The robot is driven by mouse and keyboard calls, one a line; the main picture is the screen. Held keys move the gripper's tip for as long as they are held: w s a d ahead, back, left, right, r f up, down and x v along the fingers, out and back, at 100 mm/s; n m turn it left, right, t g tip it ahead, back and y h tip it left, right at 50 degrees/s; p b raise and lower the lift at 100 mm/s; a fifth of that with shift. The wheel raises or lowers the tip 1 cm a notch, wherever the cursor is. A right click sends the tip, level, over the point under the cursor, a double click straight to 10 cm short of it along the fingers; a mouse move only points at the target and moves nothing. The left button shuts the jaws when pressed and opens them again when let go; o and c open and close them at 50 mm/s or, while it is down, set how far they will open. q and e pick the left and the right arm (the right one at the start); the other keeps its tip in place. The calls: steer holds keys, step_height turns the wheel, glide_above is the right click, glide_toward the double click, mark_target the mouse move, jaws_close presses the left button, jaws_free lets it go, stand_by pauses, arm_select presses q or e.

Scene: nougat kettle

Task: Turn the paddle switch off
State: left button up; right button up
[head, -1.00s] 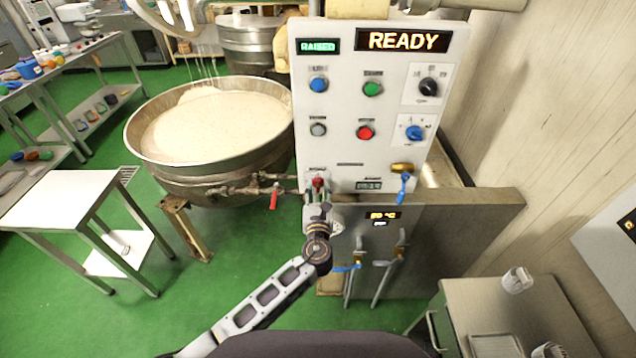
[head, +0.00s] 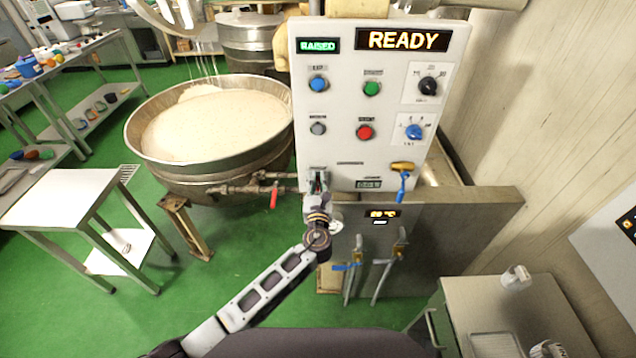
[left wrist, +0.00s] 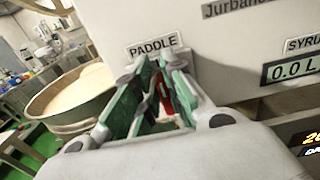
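The paddle switch (left wrist: 164,96) is a small red lever on the lower left of the white control panel (head: 345,110), under a "PADDLE" label in the left wrist view. My left gripper (left wrist: 159,66) is right at the switch. Its green, dark-padded fingers stand on either side of the red lever, with a narrow gap showing between the tips. Whether they press on the lever cannot be made out. In the head view my left gripper (head: 318,188) covers most of the switch. The lever's exact position is partly hidden. My right gripper is not in view.
The panel shows "READY" and holds several buttons and two knobs. A blue-handled valve (head: 403,182) is right of the switch. A red-handled valve (head: 274,197) on a pipe is left of it, beside the wide kettle (head: 212,165). A steel table (head: 65,200) stands at left.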

arm_select(q)
steer(key=shift+n, duration=0.3)
jaws_close()
arm_select(e)
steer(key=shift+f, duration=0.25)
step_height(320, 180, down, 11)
steer(key=b, duration=1.2)
arm_select(q)
steer(key=f+n+b, duration=0.1)
steer(key=n, duration=0.5)
steer(key=a+n+b, duration=0.1)
steer(key=n, duration=0.4)
steer(key=a+f+n+b, duration=0.1)
steer(key=n, duration=0.5)
steer(key=shift+a+f+n, duration=0.25)
steer(key=shift+f+n, duration=0.05)
steer(key=shift+f, duration=0.05)
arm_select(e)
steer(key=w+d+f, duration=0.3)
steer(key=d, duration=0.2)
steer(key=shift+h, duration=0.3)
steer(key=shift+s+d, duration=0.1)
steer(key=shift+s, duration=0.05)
arm_select(q)
steer(key=o, duration=0.7)
jaws_free()
steer(key=shift+r, duration=0.1)
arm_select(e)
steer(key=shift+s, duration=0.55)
